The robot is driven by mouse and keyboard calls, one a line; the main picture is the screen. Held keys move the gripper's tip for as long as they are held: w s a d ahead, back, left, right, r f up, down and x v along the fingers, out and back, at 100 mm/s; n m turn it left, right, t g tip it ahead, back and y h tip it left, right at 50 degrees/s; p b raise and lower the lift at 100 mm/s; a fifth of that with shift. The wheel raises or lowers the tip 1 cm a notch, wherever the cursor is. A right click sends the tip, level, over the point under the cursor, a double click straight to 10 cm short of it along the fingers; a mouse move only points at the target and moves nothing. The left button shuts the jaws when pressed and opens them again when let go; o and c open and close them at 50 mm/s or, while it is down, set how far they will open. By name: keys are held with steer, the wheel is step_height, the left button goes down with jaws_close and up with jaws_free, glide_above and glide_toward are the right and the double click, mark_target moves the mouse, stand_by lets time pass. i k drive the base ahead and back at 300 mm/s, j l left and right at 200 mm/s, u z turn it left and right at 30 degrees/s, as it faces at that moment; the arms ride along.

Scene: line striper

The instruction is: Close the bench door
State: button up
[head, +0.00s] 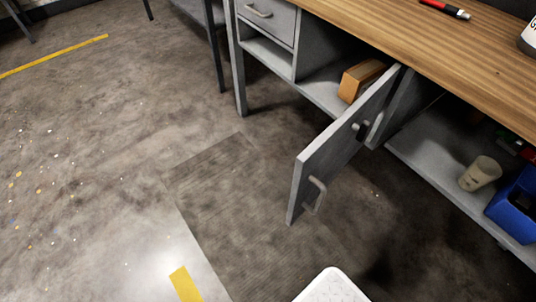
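The grey bench door (335,150) stands wide open, swung out from the bench (430,45) toward the near side. Its hinge side is at the bench front, on the right of the open compartment. A light curved handle (316,195) is near the door's free end, on the face turned to the right. A small dark fitting (361,130) sits nearer the hinge side. The compartment (322,90) behind the door is open to view. My gripper is not in view.
A brown box (360,78) lies inside the compartment. A drawer (268,16) is shut at its left. A beige cup (480,173) and blue bin (516,205) stand on the lower right shelf. A red-black pen (444,9) lies on the bench top. The floor at left is clear.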

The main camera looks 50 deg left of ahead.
mark_target(319, 162)
steer(key=u, duration=1.4)
steer(key=k+l, duration=0.15)
steer(key=l, duration=0.2)
steer(key=k+l+z, duration=0.1)
steer(key=l, duration=0.25)
steer(key=k+l, duration=0.15)
steer(key=l, duration=0.2)
steer(key=k+l, duration=0.1)
steer(key=l, duration=0.25)
steer(key=k+z, duration=0.05)
